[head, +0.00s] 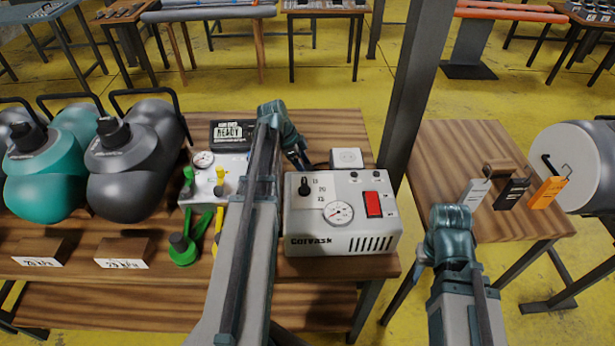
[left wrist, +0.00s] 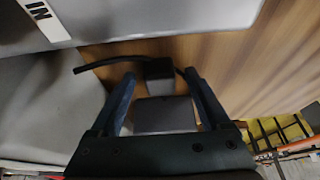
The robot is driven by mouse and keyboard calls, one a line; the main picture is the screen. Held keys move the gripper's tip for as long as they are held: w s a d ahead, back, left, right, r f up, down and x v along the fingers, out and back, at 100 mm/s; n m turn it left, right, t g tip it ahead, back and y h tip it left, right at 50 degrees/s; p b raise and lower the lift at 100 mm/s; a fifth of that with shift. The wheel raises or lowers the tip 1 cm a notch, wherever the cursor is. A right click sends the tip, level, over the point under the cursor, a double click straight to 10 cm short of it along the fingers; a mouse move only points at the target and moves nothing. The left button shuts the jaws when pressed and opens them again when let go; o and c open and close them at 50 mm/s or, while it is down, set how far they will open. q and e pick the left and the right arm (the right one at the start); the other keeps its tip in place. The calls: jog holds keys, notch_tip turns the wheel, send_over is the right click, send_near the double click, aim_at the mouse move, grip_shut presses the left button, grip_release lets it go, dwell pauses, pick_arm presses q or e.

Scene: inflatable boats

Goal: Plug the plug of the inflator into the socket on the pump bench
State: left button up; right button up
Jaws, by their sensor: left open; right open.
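The inflator (head: 343,213) is a white box with a dial, a gauge and a red switch, on the wooden bench. The white socket (head: 346,158) sits behind it. In the left wrist view, a dark plug (left wrist: 158,72) with a black cable lies between the fingers of my left gripper (left wrist: 163,92), which is open and not closed on it. In the head view my left gripper (head: 300,158) is low behind the inflator's left side, and the plug is hidden there. My right gripper (head: 422,254) is open, right of the inflator, mostly hidden by its own wrist.
A valve box (head: 212,185) with green and yellow handles and a black READY box (head: 235,131) stand left of my left arm. Rolled boats (head: 135,150) lie at far left. A dark post (head: 412,80) rises behind. A side table (head: 460,150) holds tags.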

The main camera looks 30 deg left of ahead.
aim_at(306, 167)
pick_arm(q)
grip_shut()
dwell(0.5)
jog(key=shift+r, duration=0.2)
notch_tip(306, 167, up, 10)
jog(key=p, duration=1)
jog(key=shift+f, duration=0.15)
